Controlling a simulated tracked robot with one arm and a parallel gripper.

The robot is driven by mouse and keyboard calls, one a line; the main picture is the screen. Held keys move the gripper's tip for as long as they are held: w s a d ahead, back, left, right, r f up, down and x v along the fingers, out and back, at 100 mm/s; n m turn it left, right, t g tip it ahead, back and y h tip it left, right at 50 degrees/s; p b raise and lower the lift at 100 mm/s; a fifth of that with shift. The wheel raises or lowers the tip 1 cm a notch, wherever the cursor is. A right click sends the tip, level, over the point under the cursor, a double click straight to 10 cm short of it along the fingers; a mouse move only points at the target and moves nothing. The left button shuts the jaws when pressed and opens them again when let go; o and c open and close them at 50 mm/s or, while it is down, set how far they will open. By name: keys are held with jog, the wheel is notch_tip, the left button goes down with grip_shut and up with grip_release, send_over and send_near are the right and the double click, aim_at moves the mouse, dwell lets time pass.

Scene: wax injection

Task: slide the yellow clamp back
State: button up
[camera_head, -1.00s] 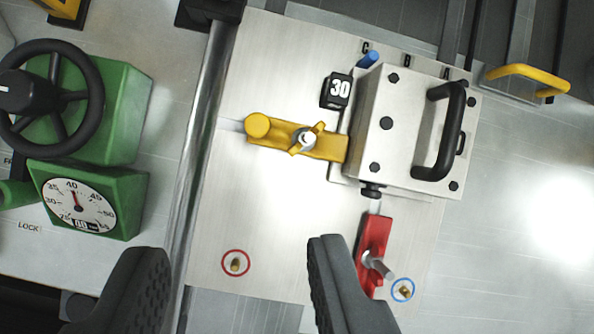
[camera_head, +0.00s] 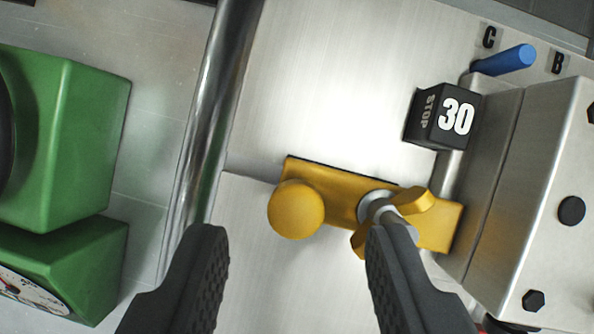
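The yellow clamp (camera_head: 340,187) is a flat bar lying on the metal plate, with a round yellow knob (camera_head: 297,209) at its left end. A yellow wing nut (camera_head: 411,200) on a silver bolt sits toward its right end. The clamp's right end meets the side of the silver mould block (camera_head: 492,170). My gripper (camera_head: 292,245) is open and empty, its two dark fingers wide apart at the bottom of the picture. The knob appears between the fingertips, slightly beyond them. The right finger overlaps the lower part of the wing nut in the picture.
A black block marked 30 (camera_head: 444,117) and a blue pin (camera_head: 503,60) stand above the clamp's right end. A vertical metal rod (camera_head: 209,120) and green housings (camera_head: 66,140) are on the left. The plate (camera_head: 340,80) above the clamp is clear.

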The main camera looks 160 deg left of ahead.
jog(key=shift+x, duration=0.9)
grip_shut()
jog(key=shift+w+a+r+p, duration=0.15)
jog(key=shift+w+a, duration=0.35)
jog(key=shift+a, duration=0.25)
jog(key=shift+w+a+p, duration=0.15)
jog(key=shift+w+a, duration=0.35)
jog(key=shift+a, duration=0.2)
grip_release()
